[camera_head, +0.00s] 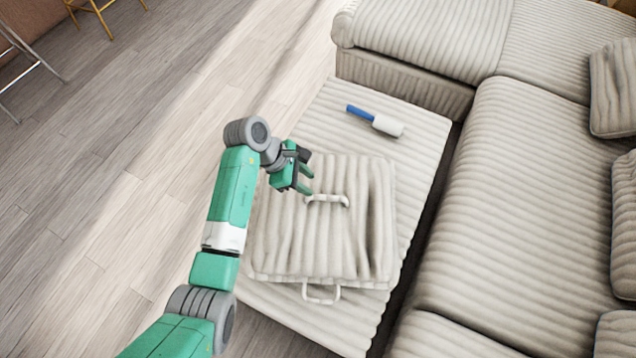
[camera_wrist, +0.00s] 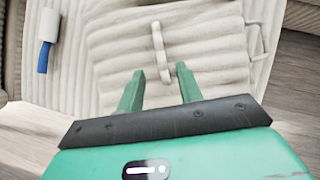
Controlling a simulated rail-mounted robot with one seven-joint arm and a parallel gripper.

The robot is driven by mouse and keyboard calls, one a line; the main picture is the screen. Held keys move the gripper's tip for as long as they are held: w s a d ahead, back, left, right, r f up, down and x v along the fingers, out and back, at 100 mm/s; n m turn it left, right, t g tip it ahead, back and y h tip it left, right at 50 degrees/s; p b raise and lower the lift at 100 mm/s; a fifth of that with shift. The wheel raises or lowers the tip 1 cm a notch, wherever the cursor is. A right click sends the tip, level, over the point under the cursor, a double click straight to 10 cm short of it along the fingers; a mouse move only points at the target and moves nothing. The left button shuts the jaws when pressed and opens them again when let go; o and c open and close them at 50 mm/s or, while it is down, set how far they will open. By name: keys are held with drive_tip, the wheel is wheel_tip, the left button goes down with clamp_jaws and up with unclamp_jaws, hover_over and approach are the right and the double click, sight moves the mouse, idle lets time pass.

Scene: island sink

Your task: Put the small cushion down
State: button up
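The small cushion (camera_head: 325,235) is beige and ribbed, with a loop handle (camera_head: 328,200) on top and another loop (camera_head: 321,293) at its front edge. It lies flat on a low ribbed ottoman (camera_head: 424,125). My gripper (camera_head: 307,181) is just above the cushion's upper left part, beside the top handle. In the wrist view my gripper (camera_wrist: 160,88) has its two green fingers spread apart with nothing between them. I cannot tell whether a fingertip touches the cushion (camera_wrist: 205,45).
A lint roller (camera_head: 377,121) with a blue handle lies on the ottoman behind the cushion. A large beige sofa (camera_head: 530,190) with several cushions stands to the right, across a narrow dark gap. Wooden floor (camera_head: 130,150) is open on the left. Metal chair legs (camera_head: 30,55) show at upper left.

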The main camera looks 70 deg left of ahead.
drive_tip(key=shift+v, duration=0.8)
